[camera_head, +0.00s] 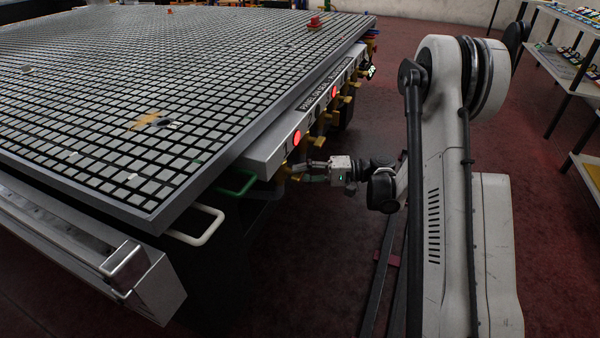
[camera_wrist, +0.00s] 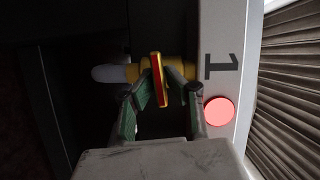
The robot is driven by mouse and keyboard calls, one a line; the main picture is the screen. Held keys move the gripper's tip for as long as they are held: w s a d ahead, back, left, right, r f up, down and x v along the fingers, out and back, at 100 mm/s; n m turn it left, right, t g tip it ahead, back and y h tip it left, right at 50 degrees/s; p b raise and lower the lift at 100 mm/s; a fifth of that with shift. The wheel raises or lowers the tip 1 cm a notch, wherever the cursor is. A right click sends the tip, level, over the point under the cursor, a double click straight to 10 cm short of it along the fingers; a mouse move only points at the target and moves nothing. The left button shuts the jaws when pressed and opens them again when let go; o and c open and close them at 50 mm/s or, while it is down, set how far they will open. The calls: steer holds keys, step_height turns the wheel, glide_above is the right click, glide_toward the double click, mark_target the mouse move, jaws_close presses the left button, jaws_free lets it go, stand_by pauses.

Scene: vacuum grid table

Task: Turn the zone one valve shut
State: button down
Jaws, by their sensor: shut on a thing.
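The zone one valve has a yellow and red handle (camera_wrist: 157,80) on a yellow body, beside a panel marked "1" in the wrist view. My gripper (camera_wrist: 158,90) is shut on this handle, with one green-padded finger on each side. The handle stands lengthwise up the wrist picture. In the head view my gripper (camera_head: 305,170) reaches the nearest valve (camera_head: 284,172) under the table's edge, where the fingers and the handle are too small to tell apart.
A lit red round lamp (camera_wrist: 219,111) is on the panel beside the "1". More yellow valves line the edge. Shelves (camera_head: 560,70) stand at the right.

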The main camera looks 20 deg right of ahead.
steer(key=shift+m, duration=0.5)
stand_by(0.3)
steer(key=c, duration=1.8)
jaws_free()
steer(key=v, duration=1.2)
steer(key=shift+f, duration=0.3)
